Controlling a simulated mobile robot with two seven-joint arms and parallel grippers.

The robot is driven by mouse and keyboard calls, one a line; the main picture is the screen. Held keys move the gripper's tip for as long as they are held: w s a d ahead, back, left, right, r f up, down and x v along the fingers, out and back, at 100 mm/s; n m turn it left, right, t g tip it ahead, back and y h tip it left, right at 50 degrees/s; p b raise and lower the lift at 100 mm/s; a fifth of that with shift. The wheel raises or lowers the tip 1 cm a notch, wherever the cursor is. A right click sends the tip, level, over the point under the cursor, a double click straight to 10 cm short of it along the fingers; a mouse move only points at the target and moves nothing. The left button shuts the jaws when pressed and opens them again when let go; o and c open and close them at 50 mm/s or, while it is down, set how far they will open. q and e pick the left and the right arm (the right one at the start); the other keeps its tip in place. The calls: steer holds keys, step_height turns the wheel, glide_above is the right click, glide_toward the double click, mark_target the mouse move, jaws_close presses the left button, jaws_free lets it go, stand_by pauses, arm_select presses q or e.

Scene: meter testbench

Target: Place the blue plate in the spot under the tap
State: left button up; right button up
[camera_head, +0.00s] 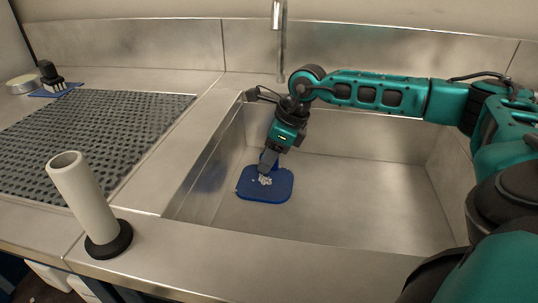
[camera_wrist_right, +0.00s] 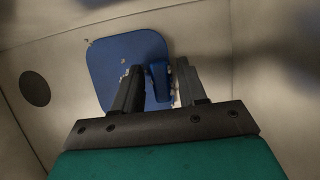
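The blue plate (camera_head: 270,193) lies in the sink near its left wall, with pale bits on top. In the right wrist view the plate (camera_wrist_right: 105,62) shows beyond my fingers, with a raised blue handle (camera_wrist_right: 159,85) between them. My right gripper (camera_head: 264,163) points down over the plate. Its two dark fingers (camera_wrist_right: 157,88) stand apart on either side of the handle, and narrow gaps seem to show beside it. The tap (camera_head: 279,40) hangs at the back of the sink, above its left part. My left gripper is out of view.
The sink floor (camera_head: 350,200) right of the plate is clear. A dark round drain (camera_wrist_right: 34,88) shows in the wrist view. A pale cylinder on a black base (camera_head: 85,200) stands left of the sink. A perforated mat (camera_head: 85,140) and a black-topped brush (camera_head: 50,77) lie further left.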

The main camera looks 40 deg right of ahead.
steer(key=shift+o, duration=0.5)
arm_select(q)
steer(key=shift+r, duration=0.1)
arm_select(e)
steer(key=shift+r, duration=0.1)
steer(key=shift+d+r, duration=0.1)
steer(key=shift+r, duration=0.2)
arm_select(q)
steer(key=p, duration=0.1)
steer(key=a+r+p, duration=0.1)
steer(key=p, duration=0.1)
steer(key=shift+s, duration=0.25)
arm_select(e)
steer(key=v, duration=1.1)
steer(key=shift+s, duration=0.15)
steer(key=shift+r, duration=0.1)
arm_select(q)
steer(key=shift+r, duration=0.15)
arm_select(e)
steer(key=shift+r, duration=0.1)
